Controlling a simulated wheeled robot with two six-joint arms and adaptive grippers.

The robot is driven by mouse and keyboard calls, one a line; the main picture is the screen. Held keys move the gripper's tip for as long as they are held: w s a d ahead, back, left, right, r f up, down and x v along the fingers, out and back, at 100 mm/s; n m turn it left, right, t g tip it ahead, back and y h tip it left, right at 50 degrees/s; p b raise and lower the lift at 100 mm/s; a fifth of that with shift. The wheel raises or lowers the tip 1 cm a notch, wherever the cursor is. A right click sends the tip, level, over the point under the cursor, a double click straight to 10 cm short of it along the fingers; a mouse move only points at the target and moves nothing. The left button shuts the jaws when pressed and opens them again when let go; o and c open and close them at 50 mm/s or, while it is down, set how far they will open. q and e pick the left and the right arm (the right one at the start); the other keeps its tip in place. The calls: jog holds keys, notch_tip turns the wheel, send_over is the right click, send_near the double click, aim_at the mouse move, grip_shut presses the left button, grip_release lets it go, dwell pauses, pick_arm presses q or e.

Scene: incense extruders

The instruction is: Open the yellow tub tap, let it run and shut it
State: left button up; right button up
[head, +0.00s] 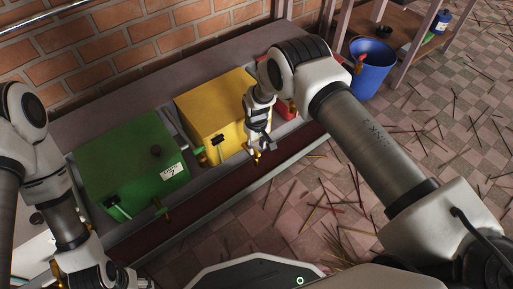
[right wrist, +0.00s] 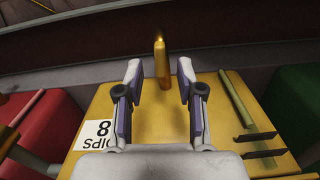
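The yellow tub (head: 212,102) stands between the green and red tubs. Its brass tap (head: 257,159) sticks out at the front, and in the right wrist view the tap (right wrist: 161,62) shows as an upright gold spout. My right gripper (head: 261,145) is over the tub's front edge by the tap. In the right wrist view its fingers (right wrist: 160,72) are open, one on each side of the tap, with visible gaps. I cannot tell whether the tap is running. My left gripper (head: 92,276) is low at the left, partly cut off, its fingers unclear.
The green tub (head: 130,160) with its own tap (head: 160,207) stands left. The red tub (head: 287,108) is partly hidden behind my right arm. A dark trough (head: 210,196) runs along the front. A blue bucket (head: 371,72) and scattered sticks are on the right floor.

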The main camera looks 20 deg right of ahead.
aim_at(257, 150)
notch_tip(257, 150, up, 10)
dwell(0.5)
